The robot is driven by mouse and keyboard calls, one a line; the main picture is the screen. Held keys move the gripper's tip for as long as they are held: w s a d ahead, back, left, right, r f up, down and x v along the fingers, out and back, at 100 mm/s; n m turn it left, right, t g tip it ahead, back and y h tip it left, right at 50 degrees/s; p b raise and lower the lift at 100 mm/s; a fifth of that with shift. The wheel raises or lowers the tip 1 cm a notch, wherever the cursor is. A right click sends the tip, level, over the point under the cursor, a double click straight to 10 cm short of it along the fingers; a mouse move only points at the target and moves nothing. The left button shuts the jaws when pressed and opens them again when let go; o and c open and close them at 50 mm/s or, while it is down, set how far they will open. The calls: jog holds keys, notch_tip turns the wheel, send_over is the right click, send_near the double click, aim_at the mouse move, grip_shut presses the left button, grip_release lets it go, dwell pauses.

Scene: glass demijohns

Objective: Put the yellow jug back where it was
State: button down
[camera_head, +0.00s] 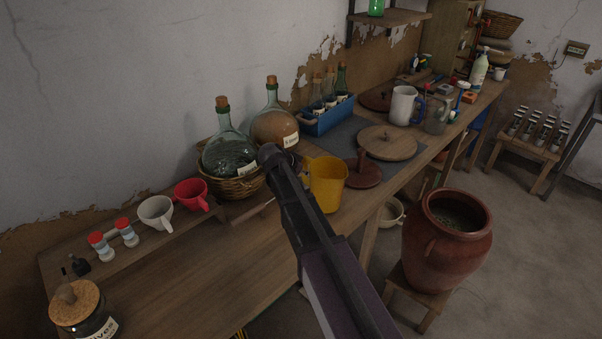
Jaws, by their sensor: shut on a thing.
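The yellow jug (328,184) is upright near the front edge of the wooden workbench (190,275), just right of my arm. Its spout side faces right and its handle side is on the left, partly behind my arm. My gripper (297,168) is at that handle side, mostly hidden by my arm, and is shut on the jug. I cannot tell whether the jug's base touches the bench or hangs a little above it.
Two corked demijohns, one in a wicker basket (236,187), stand left of the jug. A brown lidded disc (363,174), a round wooden board (388,143) and a blue bottle crate (327,120) are close behind. A large clay pot (447,245) stands right.

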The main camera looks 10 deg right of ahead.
jog(key=shift+f+b, duration=0.4)
jog(key=shift+f, duration=0.1)
jog(key=c, duration=0.5)
grip_release()
jog(key=shift+r, duration=0.15)
jog(key=shift+r+p, duration=0.55)
jog(key=shift+p, duration=0.1)
jog(key=shift+s+a+r+p, duration=0.1)
jog(key=shift+a+r+p, duration=0.05)
jog(key=shift+r+p, duration=0.2)
jog(key=p+v, duration=0.7)
jog(key=v, duration=0.4)
jog(key=shift+s+a+f+p, duration=0.1)
jog(key=shift+s+a+p, duration=0.05)
jog(key=shift+p, duration=0.2)
